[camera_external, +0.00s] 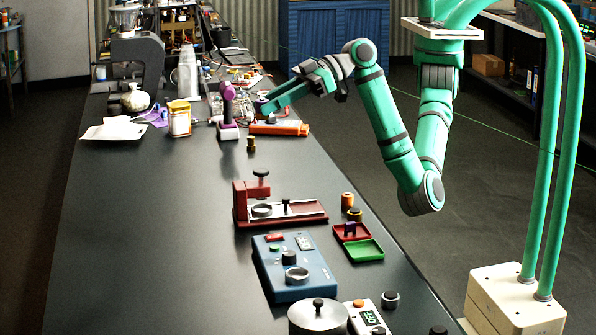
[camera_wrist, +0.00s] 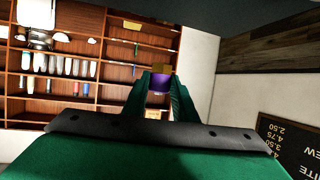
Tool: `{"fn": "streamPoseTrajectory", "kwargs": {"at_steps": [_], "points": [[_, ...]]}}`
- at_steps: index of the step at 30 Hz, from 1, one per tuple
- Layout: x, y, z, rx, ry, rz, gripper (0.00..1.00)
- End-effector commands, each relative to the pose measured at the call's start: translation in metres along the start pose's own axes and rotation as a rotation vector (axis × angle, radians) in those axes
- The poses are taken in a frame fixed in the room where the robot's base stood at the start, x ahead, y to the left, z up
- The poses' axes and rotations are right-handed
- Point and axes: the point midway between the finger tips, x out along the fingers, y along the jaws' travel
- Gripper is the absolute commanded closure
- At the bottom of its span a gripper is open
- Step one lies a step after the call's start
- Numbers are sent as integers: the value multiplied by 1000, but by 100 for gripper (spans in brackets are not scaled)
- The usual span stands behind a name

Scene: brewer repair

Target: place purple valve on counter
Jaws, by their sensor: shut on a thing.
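My gripper (camera_external: 268,106) reaches out over the far part of the long dark counter (camera_external: 160,240), with its fingers pointing left. In the wrist view, my gripper (camera_wrist: 158,92) has its two green fingers shut on the purple valve (camera_wrist: 158,82), with a pale part showing below the purple. In the external view the valve (camera_external: 260,101) is a small purple patch at the fingertips, partly hidden by them. Whether it touches anything below is hard to tell.
A purple-handled device (camera_external: 228,105) stands just left of my gripper. An orange tray (camera_external: 279,128) lies below it. A spice-like jar (camera_external: 180,119) and stacked cups (camera_external: 188,72) stand further left. A red press (camera_external: 262,205) and blue box (camera_external: 293,267) are nearer. The left-middle counter is clear.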

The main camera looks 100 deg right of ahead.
Motion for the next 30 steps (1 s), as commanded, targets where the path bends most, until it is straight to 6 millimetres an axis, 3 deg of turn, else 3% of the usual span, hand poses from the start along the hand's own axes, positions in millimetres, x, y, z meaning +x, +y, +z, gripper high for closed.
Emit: {"fn": "streamPoseTrajectory", "kwargs": {"at_steps": [6,14,20,24,30], "points": [[13,102,-14,79,0,181,100],[20,221,1,168,-2,395,100],[19,307,37,233,-2,555,100],[16,361,75,276,-3,663,100],[6,423,141,333,-3,804,100]]}}
